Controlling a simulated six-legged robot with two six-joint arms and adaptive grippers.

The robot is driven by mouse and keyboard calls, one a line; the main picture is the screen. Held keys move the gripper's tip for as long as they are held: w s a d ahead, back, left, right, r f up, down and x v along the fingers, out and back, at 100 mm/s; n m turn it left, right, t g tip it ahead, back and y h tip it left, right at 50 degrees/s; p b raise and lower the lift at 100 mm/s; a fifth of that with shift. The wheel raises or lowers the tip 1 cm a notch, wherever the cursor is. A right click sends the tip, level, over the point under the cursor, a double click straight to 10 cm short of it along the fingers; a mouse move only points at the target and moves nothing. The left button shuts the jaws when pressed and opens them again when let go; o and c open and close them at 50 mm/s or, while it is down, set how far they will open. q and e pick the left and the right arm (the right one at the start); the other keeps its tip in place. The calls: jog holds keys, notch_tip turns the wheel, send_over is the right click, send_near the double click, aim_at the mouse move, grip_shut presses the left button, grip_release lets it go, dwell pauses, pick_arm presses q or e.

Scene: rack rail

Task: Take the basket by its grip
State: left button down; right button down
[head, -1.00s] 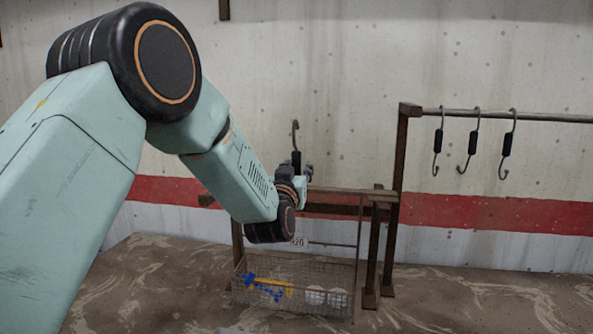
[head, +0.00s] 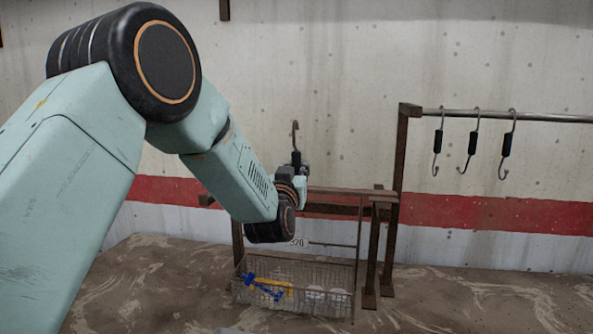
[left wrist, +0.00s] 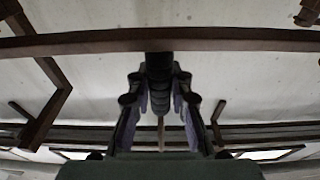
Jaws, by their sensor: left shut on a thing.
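The wire basket (head: 340,302) stands low on the floor, with blue and yellow items and pale round items in it. A dark hook (head: 295,131) with a black grip (head: 296,157) rises above my left gripper (head: 297,171), apparently at the top of the basket's hanger. The arm hides the link between grip and basket. In the left wrist view, my left gripper (left wrist: 160,92) is shut on the ribbed black grip (left wrist: 160,72), one finger on each side. A thin stem shows below it. My right gripper is not in view.
A rusty frame with a crossbar (head: 350,191) stands around the basket. At the right, a rail (head: 545,117) on a brown post (head: 397,190) carries 3 black-gripped hooks (head: 473,142). The rail is free right of them. The concrete wall stands behind.

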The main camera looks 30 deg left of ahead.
aim_at(295, 156)
pick_arm(q)
jog(key=shift+r, duration=0.25)
jog(key=shift+r+p, duration=1.15)
jog(key=shift+r, duration=0.4)
jog(key=shift+s, duration=0.1)
